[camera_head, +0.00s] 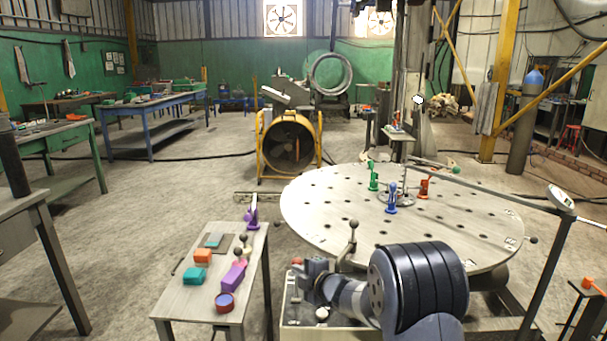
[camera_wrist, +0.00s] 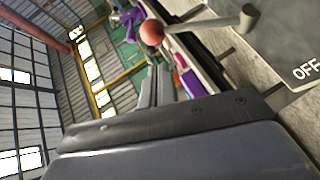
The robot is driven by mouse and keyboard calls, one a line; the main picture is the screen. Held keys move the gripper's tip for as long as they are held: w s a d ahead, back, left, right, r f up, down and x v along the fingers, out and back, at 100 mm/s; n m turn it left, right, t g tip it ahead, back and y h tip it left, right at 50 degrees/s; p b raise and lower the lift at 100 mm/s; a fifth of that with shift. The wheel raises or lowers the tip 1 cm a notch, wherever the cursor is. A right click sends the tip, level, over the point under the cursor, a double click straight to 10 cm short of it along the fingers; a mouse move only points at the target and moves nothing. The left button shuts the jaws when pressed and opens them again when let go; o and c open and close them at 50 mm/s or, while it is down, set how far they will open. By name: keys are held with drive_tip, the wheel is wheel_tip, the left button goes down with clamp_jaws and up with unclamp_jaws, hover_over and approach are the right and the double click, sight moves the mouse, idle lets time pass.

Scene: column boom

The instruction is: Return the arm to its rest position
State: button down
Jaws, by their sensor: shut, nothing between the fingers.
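My arm reaches in from the lower right of the head view, with a large dark ribbed joint and a grey wrist. My gripper (camera_head: 306,276) is at the left end of the wrist, low between the small table and the round plate. Its fingers show close together in the wrist view (camera_wrist: 160,88), shut and empty. The fingertips are small and partly hidden in the head view. In the wrist view a red ball knob (camera_wrist: 151,33) and a grey lever (camera_wrist: 205,24) are just beyond the fingertips, beside a plate marked OFF (camera_wrist: 290,45).
A small table (camera_head: 178,300) at the lower middle carries orange, teal and purple pieces. A large round plate (camera_head: 320,205) with holes stands behind my arm, bearing green, blue and red clamps. A thin post (camera_head: 545,270) rises at right. Open floor (camera_head: 215,185) lies left of the plate.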

drive_tip(key=s+f+n+t+y+b, duration=0.1)
drive_tip(key=s+b, duration=0.1)
drive_tip(key=b, duration=0.5)
drive_tip(key=s+f+n+t+y+b, duration=0.1)
drive_tip(key=s+f+n+t+b, duration=0.1)
drive_tip(key=b, duration=0.5)
drive_tip(key=s+f+n+t+y+b, duration=0.1)
drive_tip(key=s+n+t+y+b, duration=0.1)
drive_tip(key=s+b, duration=0.2)
drive_tip(key=shift+a+f+b, duration=0.15)
drive_tip(key=shift+f+b, duration=0.1)
drive_tip(key=shift+b, duration=1.15)
drive_tip(key=shift+s+t+y, duration=0.2)
drive_tip(key=shift+t+y, duration=0.1)
drive_tip(key=shift+n, duration=0.3)
